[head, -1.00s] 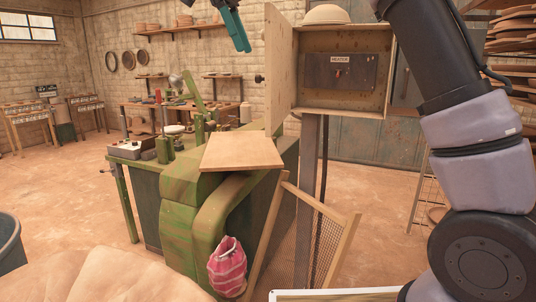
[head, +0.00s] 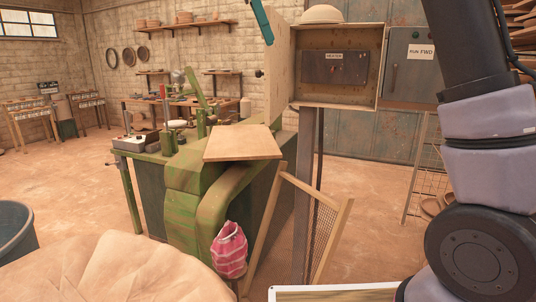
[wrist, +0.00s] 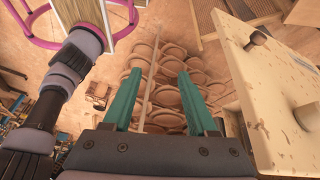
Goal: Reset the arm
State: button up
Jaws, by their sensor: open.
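My gripper (wrist: 160,100) shows in the wrist view with its two teal fingers apart and nothing between them. In the head view only part of a teal finger (head: 262,20) shows at the top edge, beside the open wooden door (head: 283,75) of the control box. My dark and lilac arm fills the right side of the head view. In the wrist view the pale door panel (wrist: 265,90) with a knob is close to the right of the fingers, apart from them.
The open box (head: 338,97) has a labelled dark panel inside, with a bowl (head: 322,14) on top. The green press (head: 182,205), a board (head: 243,143) and a leaning mesh frame (head: 336,240) are below.

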jog(key=s+d+n, duration=0.2)
jog(key=d+n, duration=0.3)
jog(key=d, duration=0.5)
jog(key=s+d+f+n+t+y, duration=0.6)
jog(key=s+d+f, duration=0.4)
jog(key=d+f, duration=0.3)
jog(key=shift+s+d+f+n+t, duration=0.2)
jog(key=shift+s+d+n+t, duration=0.2)
jog(key=shift+d+n+t, duration=0.65)
